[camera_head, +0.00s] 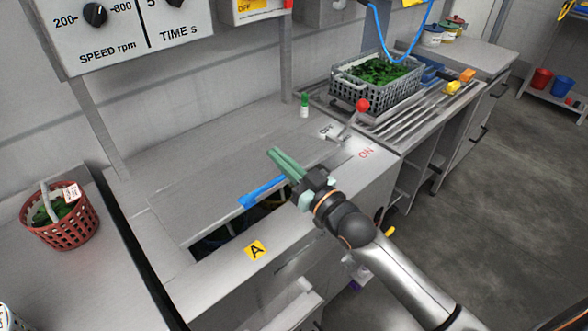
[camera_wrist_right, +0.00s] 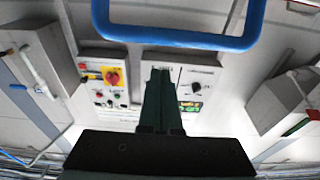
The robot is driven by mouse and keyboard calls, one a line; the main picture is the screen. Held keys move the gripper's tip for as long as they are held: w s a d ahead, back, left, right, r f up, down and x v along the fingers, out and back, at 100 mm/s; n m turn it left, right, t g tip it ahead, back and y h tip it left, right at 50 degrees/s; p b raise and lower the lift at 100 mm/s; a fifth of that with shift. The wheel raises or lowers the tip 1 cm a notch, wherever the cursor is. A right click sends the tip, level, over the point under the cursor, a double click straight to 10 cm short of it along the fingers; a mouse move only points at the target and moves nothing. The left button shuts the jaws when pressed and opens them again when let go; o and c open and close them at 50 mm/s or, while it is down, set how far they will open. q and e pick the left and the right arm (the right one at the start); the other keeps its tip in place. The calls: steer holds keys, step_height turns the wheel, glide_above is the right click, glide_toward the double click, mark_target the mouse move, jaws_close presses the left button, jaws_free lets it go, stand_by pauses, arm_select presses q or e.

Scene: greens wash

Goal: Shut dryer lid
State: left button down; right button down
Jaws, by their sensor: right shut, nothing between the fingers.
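The dryer lid (camera_head: 215,165) is a grey metal panel on the counter, with a blue bar handle (camera_head: 262,191) on its front edge. The lid stands ajar: a dark gap shows under its front edge, with something blue inside. My right gripper (camera_head: 278,157) has green fingers, shut and empty, above the lid just right of the handle. I cannot tell whether it touches the handle. In the right wrist view the blue handle (camera_wrist_right: 180,40) crosses the top, beyond my shut fingers (camera_wrist_right: 160,85). My left gripper is not in view.
A red-knobbed lever (camera_head: 361,106) with ON and OFF marks stands right of the lid. A grey crate of greens (camera_head: 345,88) sits on the slatted drainer behind. A red basket (camera_head: 35,214) stands at the left. A yellow A label (camera_head: 256,250) marks the front rim.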

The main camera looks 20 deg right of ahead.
steer(key=shift+s+d+f, duration=0.1)
steer(key=shift+s+f, duration=0.25)
steer(key=shift+f, duration=0.5)
steer(key=shift+s+d+f, duration=0.1)
steer(key=shift+s+f, duration=0.25)
steer(key=shift+f, duration=0.5)
